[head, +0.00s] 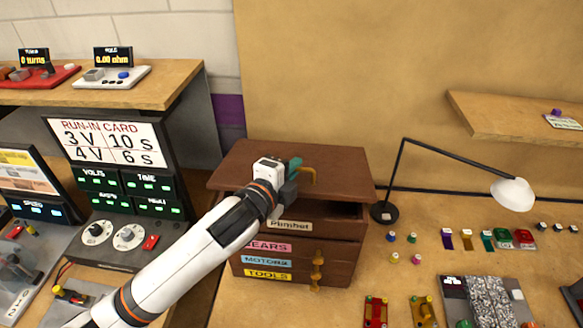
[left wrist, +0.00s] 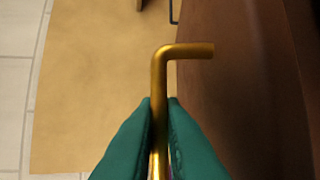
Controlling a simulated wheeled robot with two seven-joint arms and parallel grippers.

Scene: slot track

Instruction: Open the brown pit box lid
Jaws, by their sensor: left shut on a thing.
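The brown pit box (head: 345,250) stands on the bench, with labelled drawers on its front. Its brown lid (head: 240,160) covers the top, and a dark gap shows under the lid's front edge at the right. My left gripper (head: 296,170) is over the lid, its teal fingers shut on a bent gold handle (head: 309,173). In the left wrist view the fingers (left wrist: 160,125) pinch the handle's straight part, and its bent end (left wrist: 195,49) reaches toward the brown wood (left wrist: 240,90). My left arm hides part of the box front. My right gripper is out of view.
A black lamp (head: 384,212) with a white shade stands right of the box. Small coloured parts lie on the bench further right. A run-in card panel (head: 108,142) stands at the left, below a wooden shelf (head: 165,85). A tan wall rises behind the box.

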